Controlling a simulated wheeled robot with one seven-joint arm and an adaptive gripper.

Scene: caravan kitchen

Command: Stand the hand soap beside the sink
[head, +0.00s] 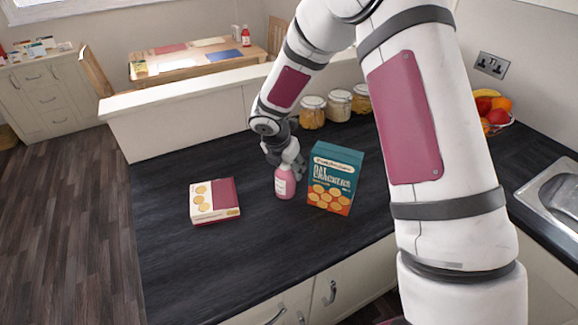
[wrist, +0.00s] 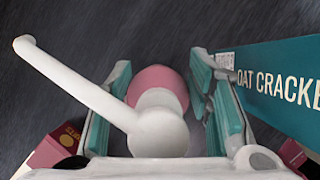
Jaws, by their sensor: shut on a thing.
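The hand soap (head: 285,187) is a pink bottle with a pale label, upright at the counter's middle, just left of the oat crackers box. My gripper (head: 285,169) is around it from above and shut on it. In the wrist view, the white pump head (wrist: 160,132) and its long spout point up and left, and the pink body (wrist: 155,80) lies between the teal pads of my gripper (wrist: 160,70). I cannot tell whether its base touches the worktop. The metal sink (head: 553,190) is at the far right, partly cut off by the frame.
The teal oat crackers box (head: 335,180) stands close to the gripper's right finger. A flat cream-and-maroon box (head: 214,200) lies to the left. Jars (head: 338,105) stand behind, and a fruit bowl (head: 493,112) is at back right. The dark worktop (head: 240,260) is clear in front.

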